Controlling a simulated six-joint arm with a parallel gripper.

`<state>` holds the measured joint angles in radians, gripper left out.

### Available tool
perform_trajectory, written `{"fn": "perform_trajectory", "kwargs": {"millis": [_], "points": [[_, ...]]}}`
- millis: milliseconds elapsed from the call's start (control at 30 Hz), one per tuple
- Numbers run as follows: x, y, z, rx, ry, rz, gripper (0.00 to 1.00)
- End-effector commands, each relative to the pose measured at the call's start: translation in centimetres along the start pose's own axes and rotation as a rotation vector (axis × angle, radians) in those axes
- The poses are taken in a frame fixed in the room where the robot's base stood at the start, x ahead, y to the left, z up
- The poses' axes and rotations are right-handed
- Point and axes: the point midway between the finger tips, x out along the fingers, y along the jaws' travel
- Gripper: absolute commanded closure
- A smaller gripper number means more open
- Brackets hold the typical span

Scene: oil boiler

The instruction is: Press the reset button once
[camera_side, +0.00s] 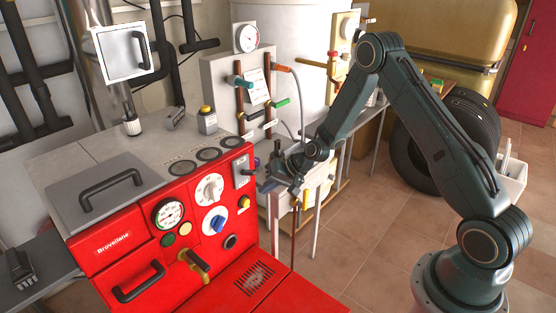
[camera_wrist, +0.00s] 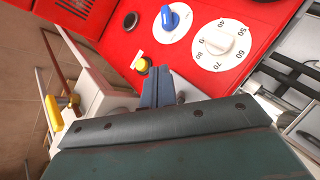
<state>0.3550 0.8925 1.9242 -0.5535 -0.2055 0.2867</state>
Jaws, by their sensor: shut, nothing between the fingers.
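The red boiler front (camera_side: 130,240) carries several controls, and I cannot read which one is labelled reset. A yellow knob or button (camera_side: 244,204) sits at its right side; in the wrist view it is the yellow-topped piece (camera_wrist: 141,63) just left of my fingertips. A small green button (camera_side: 168,240) and an amber one (camera_side: 184,228) sit under the gauge. A round black piece (camera_side: 230,242) is lower right. My gripper (camera_side: 264,186) is just right of the boiler front, near the grey switch plate (camera_side: 243,170). In the wrist view my gripper (camera_wrist: 160,70) is shut and empty.
A white dial (camera_side: 209,188) and a blue knob (camera_side: 217,223) are on the front. A brass-and-black handle (camera_side: 194,263) and a black handle (camera_side: 139,282) stick out below. A yellow-handled valve (camera_wrist: 68,101) is left of my gripper. Open floor (camera_side: 365,260) lies right of the boiler.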

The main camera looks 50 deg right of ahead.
Motion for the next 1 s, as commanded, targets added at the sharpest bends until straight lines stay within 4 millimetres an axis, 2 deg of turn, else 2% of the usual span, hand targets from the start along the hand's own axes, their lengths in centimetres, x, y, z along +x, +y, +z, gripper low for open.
{"fn": "perform_trajectory", "kwargs": {"millis": [300, 600, 800, 1000], "points": [[4.5, 5.0, 1.2, 0.144, 0.033, -0.035, 1.0], [7.7, 9.2, 2.8, 0.27, 0.07, -0.06, 1.0], [8.7, 10.7, 3.4, 0.317, 0.088, -0.069, 1.0], [8.9, 11.1, 3.6, 0.328, 0.093, -0.072, 1.0]]}}
